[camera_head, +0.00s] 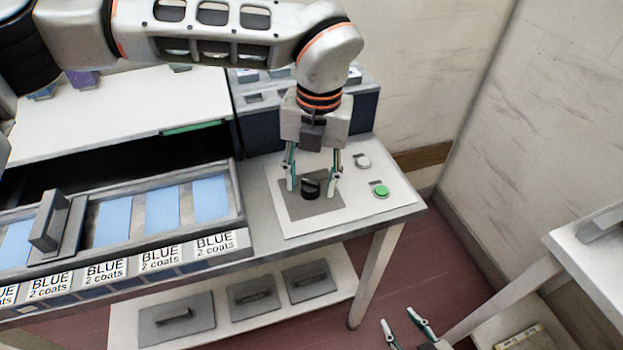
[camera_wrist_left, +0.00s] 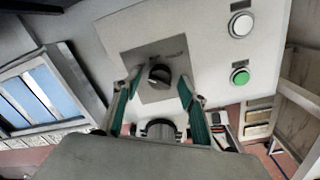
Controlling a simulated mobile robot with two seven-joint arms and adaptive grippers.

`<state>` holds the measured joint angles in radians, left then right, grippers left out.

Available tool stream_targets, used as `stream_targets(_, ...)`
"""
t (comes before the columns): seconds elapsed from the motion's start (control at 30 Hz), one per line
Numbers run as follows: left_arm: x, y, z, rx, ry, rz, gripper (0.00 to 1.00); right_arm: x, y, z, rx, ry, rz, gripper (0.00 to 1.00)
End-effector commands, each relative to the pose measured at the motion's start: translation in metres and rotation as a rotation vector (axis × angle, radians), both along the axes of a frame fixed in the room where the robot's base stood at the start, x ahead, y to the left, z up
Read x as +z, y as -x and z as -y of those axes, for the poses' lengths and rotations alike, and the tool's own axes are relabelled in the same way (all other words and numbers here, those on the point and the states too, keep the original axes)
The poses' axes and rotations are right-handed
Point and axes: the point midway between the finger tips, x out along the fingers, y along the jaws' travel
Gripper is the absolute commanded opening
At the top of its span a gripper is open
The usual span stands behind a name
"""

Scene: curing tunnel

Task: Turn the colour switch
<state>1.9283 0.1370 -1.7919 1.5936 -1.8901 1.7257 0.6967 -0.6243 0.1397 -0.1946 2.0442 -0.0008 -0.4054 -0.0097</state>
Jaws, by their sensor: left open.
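The colour switch (camera_head: 310,189) is a black round knob on a grey square plate (camera_head: 327,208) on a white panel. In the left wrist view the knob (camera_wrist_left: 159,75) shows between the two fingers. My left gripper (camera_head: 312,186) points down over the knob, open, with one finger on each side of it. In the left wrist view the left gripper's fingertips (camera_wrist_left: 160,82) stand apart, and I cannot tell whether either touches the knob. My right gripper (camera_head: 408,328) shows at the bottom edge, its fingers spread apart over the floor, away from the switch.
A green button (camera_head: 381,191) and a white button (camera_head: 362,161) sit on the panel right of the switch. A tray with blue panels and a handle (camera_head: 50,220) lies left, labelled "BLUE 2 coats". A grey-blue box (camera_head: 262,128) stands behind. Another table (camera_head: 580,250) is at right.

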Motion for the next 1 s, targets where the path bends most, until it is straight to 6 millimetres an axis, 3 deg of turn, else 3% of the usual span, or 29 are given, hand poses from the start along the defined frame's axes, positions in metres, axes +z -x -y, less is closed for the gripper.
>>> stream_targets(0.37, -0.006, 0.0, 0.0, 0.0, 0.0, 0.0, 0.42, 0.004, -0.005, 0.001, -0.002, 0.002, 0.012, 0.4)
stream_targets(0.5, -0.006, 0.0, 0.0, 0.0, 0.0, 0.0, 0.06, 0.004, -0.005, 0.002, -0.002, 0.001, 0.013, 0.4)
stream_targets(0.53, -0.006, 0.0, 0.0, 0.0, 0.0, 0.0, 0.04, 0.004, -0.005, 0.002, -0.002, 0.001, 0.013, 0.4)
stream_targets(1.0, -0.003, 0.0, -0.001, -0.086, 0.0, 0.003, 0.04, 0.014, -0.009, 0.001, -0.003, -0.004, 0.024, 0.4)
